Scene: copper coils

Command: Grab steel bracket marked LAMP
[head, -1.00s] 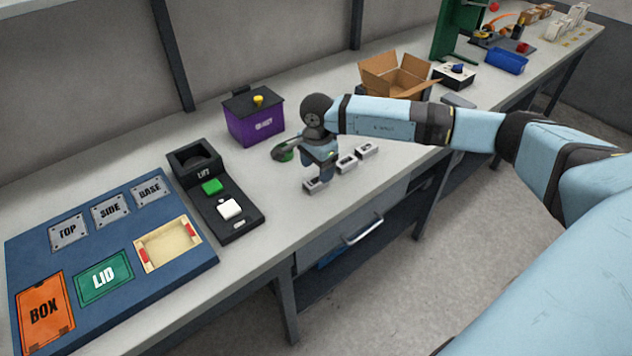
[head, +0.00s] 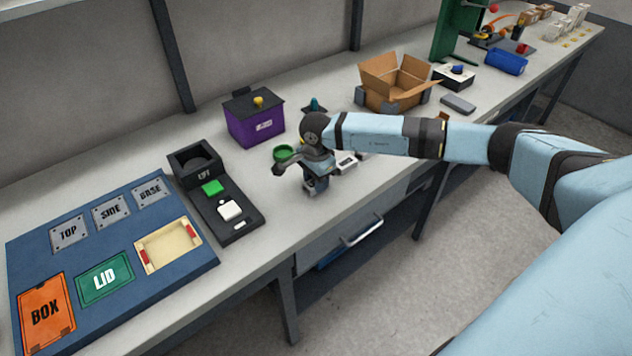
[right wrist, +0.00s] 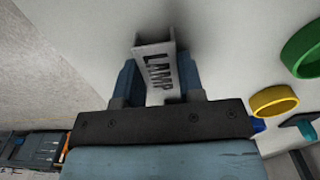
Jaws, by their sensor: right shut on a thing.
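The steel bracket marked LAMP (right wrist: 157,68) is a grey channel piece with dark letters, seen between my right gripper's fingers in the right wrist view. My right gripper (head: 315,188) is shut on it, low over the front of the bench in the head view. There the gripper hides most of the bracket, and I cannot tell whether it still touches the bench. Another grey bracket (head: 346,163) stands just right of the gripper, and a further one is mostly hidden behind my arm. My left gripper is not in view.
A green ring (head: 284,153) lies behind the gripper, and a yellow ring (right wrist: 275,102) shows in the wrist view. A purple box (head: 253,122), a black fixture with buttons (head: 240,226) and a blue board (head: 136,210) are to the left. An open carton (head: 385,92) stands behind my arm.

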